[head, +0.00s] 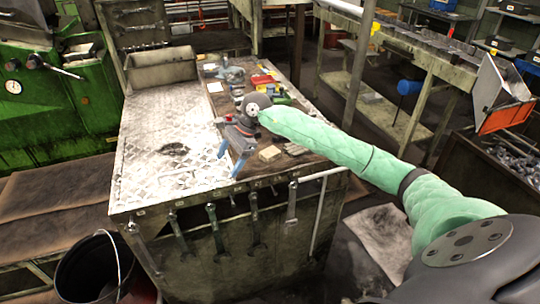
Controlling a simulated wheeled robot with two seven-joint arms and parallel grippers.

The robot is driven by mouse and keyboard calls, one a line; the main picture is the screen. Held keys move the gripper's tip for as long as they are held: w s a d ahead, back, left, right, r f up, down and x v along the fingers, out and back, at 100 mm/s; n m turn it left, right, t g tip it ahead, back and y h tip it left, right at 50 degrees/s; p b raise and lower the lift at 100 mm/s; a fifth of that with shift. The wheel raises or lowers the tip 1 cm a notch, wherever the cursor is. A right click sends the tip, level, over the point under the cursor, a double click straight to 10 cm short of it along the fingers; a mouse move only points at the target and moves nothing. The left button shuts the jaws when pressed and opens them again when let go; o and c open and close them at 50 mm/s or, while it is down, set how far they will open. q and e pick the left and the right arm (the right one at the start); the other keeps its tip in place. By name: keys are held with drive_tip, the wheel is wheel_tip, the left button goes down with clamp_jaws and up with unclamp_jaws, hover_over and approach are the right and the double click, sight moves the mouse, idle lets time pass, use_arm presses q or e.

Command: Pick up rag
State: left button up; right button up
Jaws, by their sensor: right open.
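A small dark rag (173,149) lies crumpled on the bright diamond-plate top of the workbench (150,185), left of my right gripper. My right gripper (228,165) has blue fingers that are apart, with nothing seen between them. It points down over the right part of the plate, near its border with the dark wooden strip, clear of the rag. My left gripper is out of the picture.
A small tan block (269,154) lies just right of my right gripper. Tools and a red box (262,80) crowd the wooden strip behind. Wrenches (254,222) hang on the bench front. A black bucket (95,268) stands at the lower left.

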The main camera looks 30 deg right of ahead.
sight(269, 152)
drive_tip(key=d+r+h, duration=0.1)
drive_tip(key=d+h, duration=0.1)
drive_tip(key=d, duration=0.3)
drive_tip(key=d+r+h, duration=0.1)
drive_tip(key=d+h, duration=0.1)
drive_tip(key=d, duration=0.2)
drive_tip(key=w+d+r+g+h, duration=0.1)
drive_tip(key=d, duration=0.4)
drive_tip(key=shift+d+r+h, duration=0.35)
drive_tip(key=shift+r+h, duration=0.05)
drive_tip(key=shift+d+f+p, duration=0.15)
drive_tip(key=shift+f+p, duration=0.1)
drive_tip(key=shift+p, duration=0.05)
drive_tip(key=shift+f+p, duration=0.35)
drive_tip(key=shift+f, duration=0.65)
wheel_tip(269, 152, down, 4)
drive_tip(key=p, duration=0.3)
drive_tip(key=shift+s+d, duration=0.1)
drive_tip(key=shift+s, duration=0.05)
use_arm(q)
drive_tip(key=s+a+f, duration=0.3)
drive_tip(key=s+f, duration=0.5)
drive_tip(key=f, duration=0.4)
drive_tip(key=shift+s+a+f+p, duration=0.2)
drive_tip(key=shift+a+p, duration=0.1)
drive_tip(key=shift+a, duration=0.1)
use_arm(e)
drive_tip(key=shift+f, duration=0.55)
